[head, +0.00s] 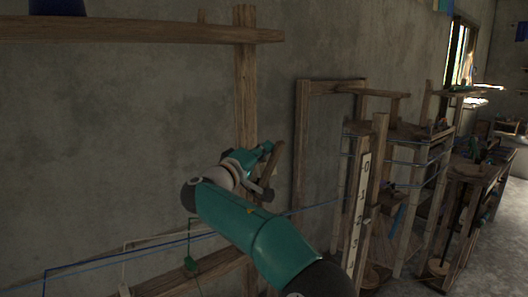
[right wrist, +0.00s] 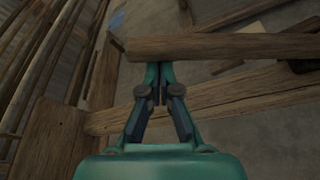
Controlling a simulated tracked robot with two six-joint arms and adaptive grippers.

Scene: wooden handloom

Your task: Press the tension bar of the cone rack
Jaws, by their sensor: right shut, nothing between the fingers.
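The cone rack's wooden frame (head: 245,70) stands against the wall at the left of the head view. A short slanted wooden piece (head: 274,163) beside its upright looks like the tension bar. My right gripper (head: 263,152) is at this piece, shut and empty. In the right wrist view, a wooden bar (right wrist: 225,46) crosses just at the fingertips of the gripper (right wrist: 159,74). I cannot tell whether they touch, or surely which bar this is. My left gripper is not in view.
A shelf beam (head: 140,30) carries a dark blue cone (head: 57,6). Blue, green and pale yarns run along a lower beam (head: 195,274). The wooden loom frame (head: 300,150) with a numbered scale (head: 361,205) stands to the right. Bare floor (head: 495,240) lies at far right.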

